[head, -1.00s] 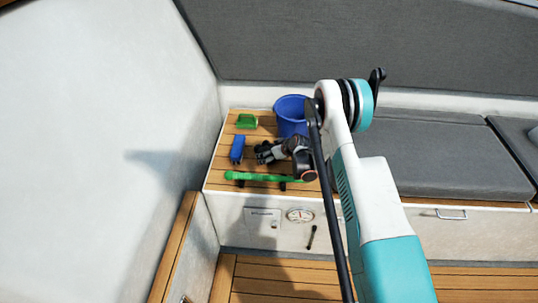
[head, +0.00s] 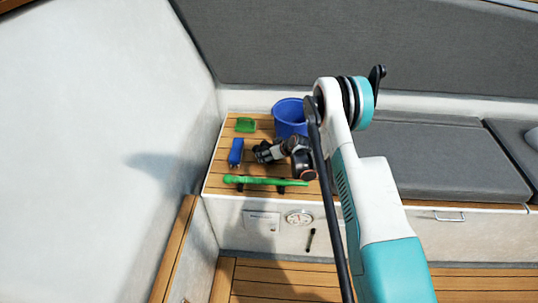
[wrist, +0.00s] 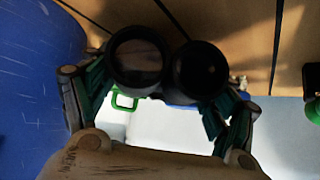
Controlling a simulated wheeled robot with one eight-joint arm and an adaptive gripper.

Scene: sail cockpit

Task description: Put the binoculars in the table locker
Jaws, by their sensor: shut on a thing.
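The dark binoculars (wrist: 137,62) show in the wrist view with both round barrel ends towards the camera. My gripper (wrist: 158,92) is shut on them, with one teal-and-dark finger on each side. In the head view my gripper (head: 272,151) is low over the slatted wooden top, and the binoculars are small, dark and hard to separate from the fingers. I cannot tell whether they still touch the wood. I cannot pick out the table locker for certain; a wood-topped white unit (head: 172,254) stands at the lower left of the head view.
A blue bucket (head: 290,118) stands just behind my gripper and fills the left of the wrist view (wrist: 35,90). A green item (head: 245,125), a blue item (head: 236,151) and a long green bar (head: 262,181) lie nearby. Grey cushions (head: 440,160) line the right.

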